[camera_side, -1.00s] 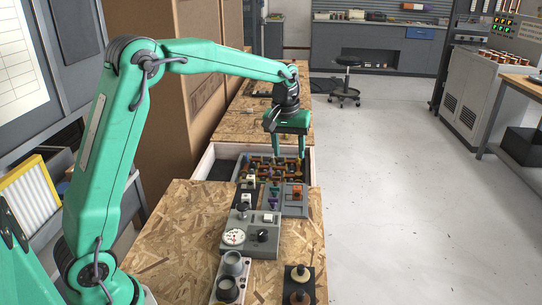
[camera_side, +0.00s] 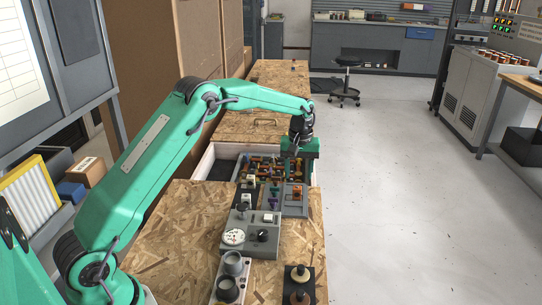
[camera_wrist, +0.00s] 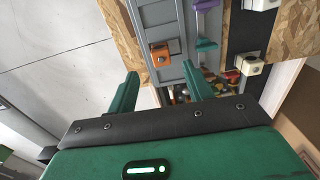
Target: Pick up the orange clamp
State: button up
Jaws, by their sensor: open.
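The orange clamp (camera_side: 297,193) sits in the right-hand compartment of a grey tray (camera_side: 294,210) in the side view. In the wrist view the orange clamp (camera_wrist: 159,55) shows just beyond the fingertips, roughly in line with the gap between them. My gripper (camera_side: 299,172) points down above the far part of the tray, a little beyond the clamp. My gripper (camera_wrist: 161,76) is open, with nothing between its fingers. Whether the fingers touch the tray cannot be told.
Purple (camera_wrist: 206,5) and teal (camera_wrist: 206,45) pieces lie beside the orange clamp. A grey box with a white dial (camera_side: 234,237) stands nearer on the chipboard bench (camera_side: 180,220). Several brass-coloured parts crowd the far tray. A white-walled drawer (camera_side: 205,158) surrounds it.

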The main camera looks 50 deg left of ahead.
aim_at(297, 188)
jog(key=shift+f, duration=1.05)
jog(key=shift+f, duration=0.15)
jog(key=shift+s+f, duration=0.1)
jog(key=shift+f, duration=2.35)
jog(key=shift+c, duration=0.4)
jog(key=c, duration=1)
